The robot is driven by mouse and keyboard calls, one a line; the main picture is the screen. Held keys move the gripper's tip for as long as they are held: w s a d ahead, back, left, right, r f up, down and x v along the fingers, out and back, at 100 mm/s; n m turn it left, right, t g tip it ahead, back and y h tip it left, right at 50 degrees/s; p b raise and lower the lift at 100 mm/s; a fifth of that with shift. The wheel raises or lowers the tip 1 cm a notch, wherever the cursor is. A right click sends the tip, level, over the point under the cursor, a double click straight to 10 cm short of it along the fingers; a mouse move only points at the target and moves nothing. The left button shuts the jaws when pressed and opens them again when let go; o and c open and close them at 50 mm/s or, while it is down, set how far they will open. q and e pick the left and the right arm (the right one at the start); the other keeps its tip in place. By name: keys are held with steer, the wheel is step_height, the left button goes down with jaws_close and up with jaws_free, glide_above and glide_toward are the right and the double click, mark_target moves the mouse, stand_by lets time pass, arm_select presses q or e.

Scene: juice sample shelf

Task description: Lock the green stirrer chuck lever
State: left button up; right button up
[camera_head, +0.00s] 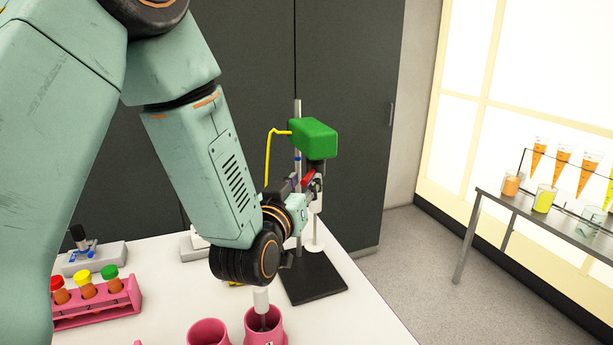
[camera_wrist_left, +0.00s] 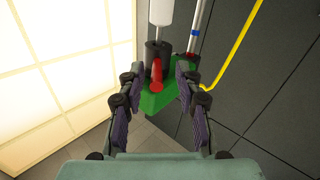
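The green stirrer motor (camera_head: 313,138) is mounted on a metal stand (camera_head: 298,113) over a black base plate (camera_head: 312,278). A red lever (camera_head: 308,178) shows just below the motor; the wrist view shows this lever (camera_wrist_left: 157,73) against the dark chuck (camera_wrist_left: 157,50), with the green motor (camera_wrist_left: 160,103) behind it. My left gripper (camera_head: 306,184) is at chuck height. In the wrist view my left gripper (camera_wrist_left: 159,76) has its fingers spread, one on each side of the lever and chuck. Contact cannot be told. My right gripper is out of view.
A yellow cable (camera_wrist_left: 238,50) runs beside the stand. Pink cups (camera_head: 265,325) and a pink rack (camera_head: 100,305) of capped tubes stand on the white table (camera_head: 350,325). A side table (camera_head: 545,215) holds glasses at the right.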

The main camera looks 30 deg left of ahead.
arm_select(q)
steer(key=shift+w, duration=0.45)
steer(key=shift+w+d+r, duration=0.2)
steer(key=shift+w+a+f, duration=0.1)
steer(key=shift+w+a, duration=0.05)
steer(key=shift+a, duration=0.05)
steer(key=shift+w, duration=0.1)
steer(key=shift+c, duration=1.4)
jaws_close()
